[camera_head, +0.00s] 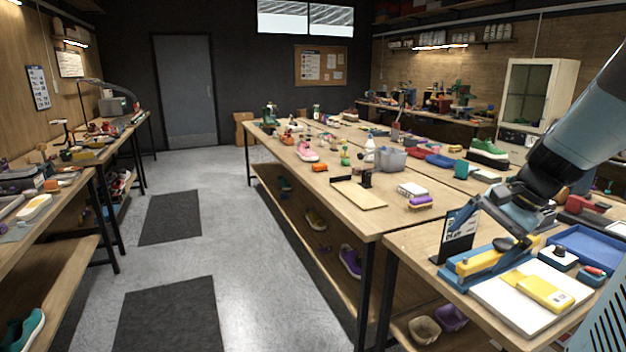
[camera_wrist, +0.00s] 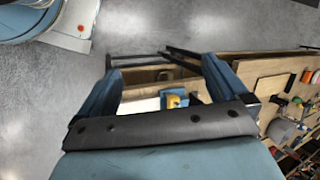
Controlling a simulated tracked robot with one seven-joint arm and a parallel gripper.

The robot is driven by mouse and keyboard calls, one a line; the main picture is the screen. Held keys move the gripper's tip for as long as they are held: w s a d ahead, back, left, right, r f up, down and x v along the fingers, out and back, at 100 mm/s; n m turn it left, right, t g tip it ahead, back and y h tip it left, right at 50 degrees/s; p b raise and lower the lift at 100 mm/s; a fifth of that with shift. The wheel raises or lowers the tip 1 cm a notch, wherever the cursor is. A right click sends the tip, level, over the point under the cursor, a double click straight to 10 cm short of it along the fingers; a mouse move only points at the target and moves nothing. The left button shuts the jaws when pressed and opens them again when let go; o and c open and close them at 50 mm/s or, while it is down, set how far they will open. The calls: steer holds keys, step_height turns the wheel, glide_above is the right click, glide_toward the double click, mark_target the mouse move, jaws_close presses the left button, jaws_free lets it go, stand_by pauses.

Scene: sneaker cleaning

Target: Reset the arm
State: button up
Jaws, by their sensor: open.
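My arm comes in from the upper right in the head view and bends down over the near right table (camera_head: 415,243). My gripper (camera_head: 490,222) hangs above that table, partly hidden by its own wrist. In the wrist view, my gripper's two blue fingers (camera_wrist: 161,68) stand wide apart with nothing held between them. Behind the gap, a yellow item (camera_wrist: 174,100) shows on a table below. My own base shows at the upper left of the wrist view.
Below my gripper are a dark upright sign (camera_head: 457,238), a blue-and-yellow tool (camera_head: 488,262), a white board (camera_head: 510,312) with a yellow device (camera_head: 543,290), and a blue tray (camera_head: 590,245). The long table (camera_head: 385,222) beyond holds shoes and containers.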

steer(key=s+a+r+n+t+h, duration=0.3)
steer(key=s+a+r+n, duration=0.3)
steer(key=s+a+n, duration=0.3)
steer(key=shift+n+h, duration=0.6)
steer(key=shift+n, duration=0.3)
